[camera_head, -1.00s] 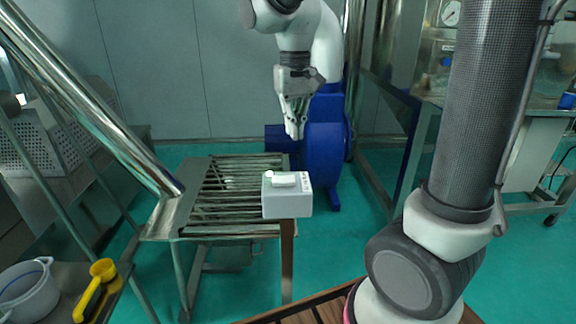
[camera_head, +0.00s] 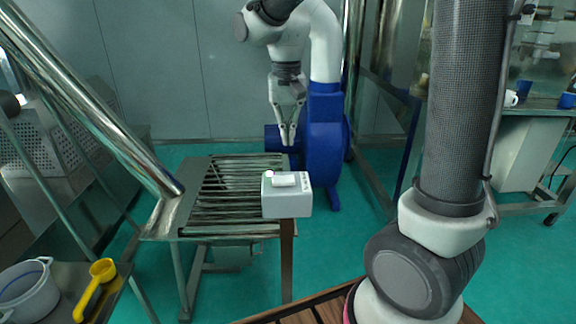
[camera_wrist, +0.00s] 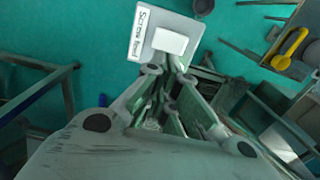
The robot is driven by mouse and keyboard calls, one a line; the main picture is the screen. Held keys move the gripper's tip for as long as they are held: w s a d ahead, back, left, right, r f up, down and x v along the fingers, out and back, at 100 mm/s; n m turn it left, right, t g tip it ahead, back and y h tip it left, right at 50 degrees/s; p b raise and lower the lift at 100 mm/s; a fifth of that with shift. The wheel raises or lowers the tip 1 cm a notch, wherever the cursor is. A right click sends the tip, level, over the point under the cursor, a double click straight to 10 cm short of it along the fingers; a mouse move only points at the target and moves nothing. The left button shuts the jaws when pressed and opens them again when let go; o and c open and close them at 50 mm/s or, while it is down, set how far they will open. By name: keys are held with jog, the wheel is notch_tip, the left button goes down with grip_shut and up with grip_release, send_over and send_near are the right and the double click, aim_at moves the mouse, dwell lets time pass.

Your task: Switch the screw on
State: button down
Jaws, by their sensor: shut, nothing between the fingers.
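The screw's switch box (camera_head: 287,202) is a grey box on a brown post beside the slatted metal frame. On its top is a white rocker or button (camera_head: 284,180), with a small pale green spot at its left end and a label along its right edge.
The slatted metal frame (camera_head: 235,205) stands left of the box, with a slanted steel tube (camera_head: 100,115) rising from it. A blue machine (camera_head: 325,150) stands behind. A white pot (camera_head: 28,292) and yellow scoop (camera_head: 97,285) are at lower left. Green floor lies open around.

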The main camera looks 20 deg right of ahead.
aim_at(288, 175)
notch_tip(288, 175, down, 9)
jog(key=shift+d+f, duration=0.1)
jog(key=shift+f, duration=0.1)
dwell(0.3)
jog(key=shift+d+f, duration=0.1)
jog(key=shift+f, duration=0.2)
jog(key=shift+w+a+r, duration=0.2)
jog(key=shift+a+r, duration=0.05)
jog(key=shift+a, duration=0.5)
jog(key=shift+r, duration=0.1)
notch_tip(288, 175, up, 14)
jog(key=d, duration=0.2)
jog(key=shift+s+d+f, duration=0.2)
jog(key=shift+s, duration=0.2)
